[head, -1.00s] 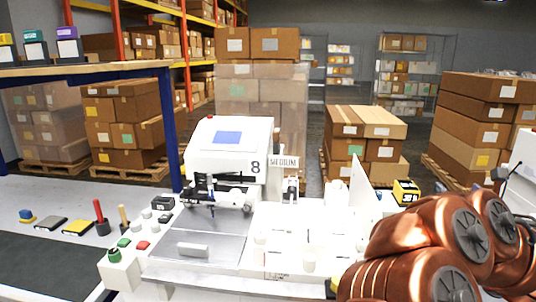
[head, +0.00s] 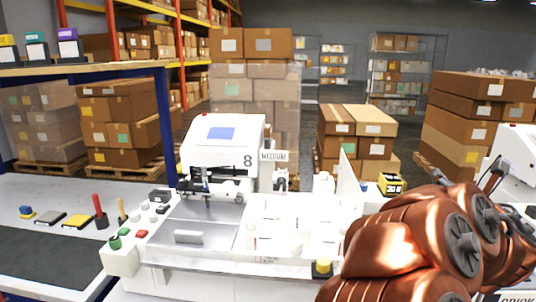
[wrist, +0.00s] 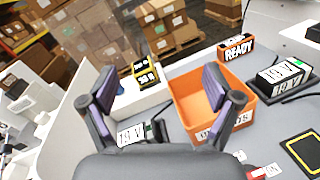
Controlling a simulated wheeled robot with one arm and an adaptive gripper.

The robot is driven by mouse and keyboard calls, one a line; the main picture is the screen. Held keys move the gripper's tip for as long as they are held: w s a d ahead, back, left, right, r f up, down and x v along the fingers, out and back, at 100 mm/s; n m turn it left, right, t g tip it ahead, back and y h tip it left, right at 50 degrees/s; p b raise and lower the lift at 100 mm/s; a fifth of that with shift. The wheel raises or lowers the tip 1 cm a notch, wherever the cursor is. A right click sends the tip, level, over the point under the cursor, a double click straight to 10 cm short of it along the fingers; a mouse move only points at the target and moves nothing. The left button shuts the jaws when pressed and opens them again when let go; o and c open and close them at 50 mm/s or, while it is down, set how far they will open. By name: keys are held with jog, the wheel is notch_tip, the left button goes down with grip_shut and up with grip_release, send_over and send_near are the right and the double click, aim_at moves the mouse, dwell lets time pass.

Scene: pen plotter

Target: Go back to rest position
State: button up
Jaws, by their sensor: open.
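My gripper (wrist: 160,92) is in the wrist view, with its two dark, purple-padded fingers spread wide apart and nothing between them. It hangs above a grey worktop. An orange bin (wrist: 183,84) lies beyond and partly behind the right finger; its front label is partly hidden. My copper-coloured arm fills the lower right of the head view, where the gripper itself does not show. The white plotter machine marked 8 (head: 222,148) stands on the bench left of the arm.
In the wrist view, a READY sign (wrist: 236,47), a black block with a white label (wrist: 281,74) and a yellow-black box (wrist: 146,71) stand near the bin. Stacked cartons (head: 358,122) stand behind the bench.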

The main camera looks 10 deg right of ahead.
jog(key=s+a+f+m+g+y, duration=0.2)
jog(key=s+a+f+m+g, duration=0.3)
jog(key=a+f+m, duration=0.45)
jog(key=s+a+f+m+g+y, duration=0.1)
jog(key=s+a+f+m+g, duration=0.45)
jog(key=a+m, duration=0.55)
jog(key=s+a+f+m+g+y, duration=0.3)
jog(key=s+a+f, duration=0.1)
jog(key=s+a, duration=0.5)
jog(key=s+a+f+m+g+y, duration=0.2)
jog(key=s+a+f+g+y, duration=0.1)
jog(key=s+a, duration=0.55)
notch_tip(320, 180, down, 12)
jog(key=a+g+b, duration=0.2)
jog(key=b, duration=0.9)
notch_tip(320, 180, up, 18)
jog(key=t+p, duration=0.1)
jog(key=p, duration=1.6)
jog(key=shift+w+r, duration=0.15)
jog(key=shift+w, duration=0.1)
